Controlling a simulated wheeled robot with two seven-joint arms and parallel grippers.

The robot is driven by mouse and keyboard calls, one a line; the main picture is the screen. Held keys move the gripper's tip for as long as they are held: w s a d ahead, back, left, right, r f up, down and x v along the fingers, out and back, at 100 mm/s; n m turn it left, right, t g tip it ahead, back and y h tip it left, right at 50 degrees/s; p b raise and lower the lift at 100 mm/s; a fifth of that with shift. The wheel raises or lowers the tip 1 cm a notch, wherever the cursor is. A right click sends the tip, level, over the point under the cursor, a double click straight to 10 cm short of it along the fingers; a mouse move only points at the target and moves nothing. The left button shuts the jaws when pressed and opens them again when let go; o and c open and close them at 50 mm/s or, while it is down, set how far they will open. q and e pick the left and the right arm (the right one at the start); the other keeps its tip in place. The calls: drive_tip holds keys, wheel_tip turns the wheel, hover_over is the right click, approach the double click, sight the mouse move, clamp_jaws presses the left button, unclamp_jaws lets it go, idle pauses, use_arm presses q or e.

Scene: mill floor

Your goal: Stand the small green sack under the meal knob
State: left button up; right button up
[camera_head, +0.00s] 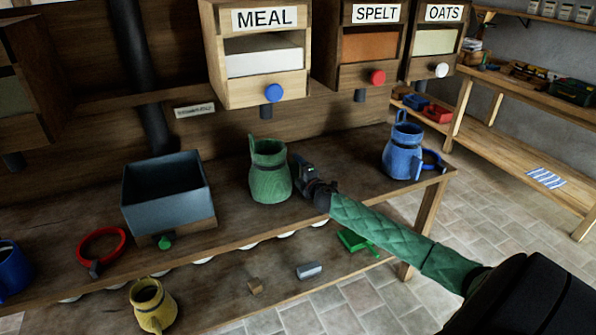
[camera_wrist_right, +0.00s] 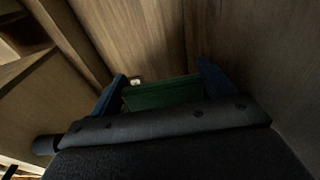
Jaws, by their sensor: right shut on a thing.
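The small green sack (camera_head: 270,180) is upright with its open mouth up, on or just above the workbench. In the head view it appears below the MEAL bin (camera_head: 262,88), whose round blue meal knob (camera_head: 273,93) is on its front. A dark spout is under that bin. My right gripper (camera_head: 297,174) reaches in from the right and is shut on the sack's right side. In the right wrist view the green sack (camera_wrist_right: 160,93) shows between the two fingers. The fingertips are partly hidden in the head view. My left gripper is not in view.
A grey open box (camera_head: 168,203) stands left of the sack. A blue sack (camera_head: 403,152) stands to the right near the bench end. A red ring (camera_head: 101,250) and a yellow sack (camera_head: 152,305) are at lower left. SPELT (camera_head: 368,75) and OATS bins (camera_head: 432,68) hang right of MEAL.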

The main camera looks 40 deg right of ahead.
drive_tip(key=shift+f, duration=0.1)
drive_tip(key=o, duration=1.2)
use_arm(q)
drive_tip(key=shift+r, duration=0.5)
use_arm(e)
drive_tip(key=shift+r, duration=0.2)
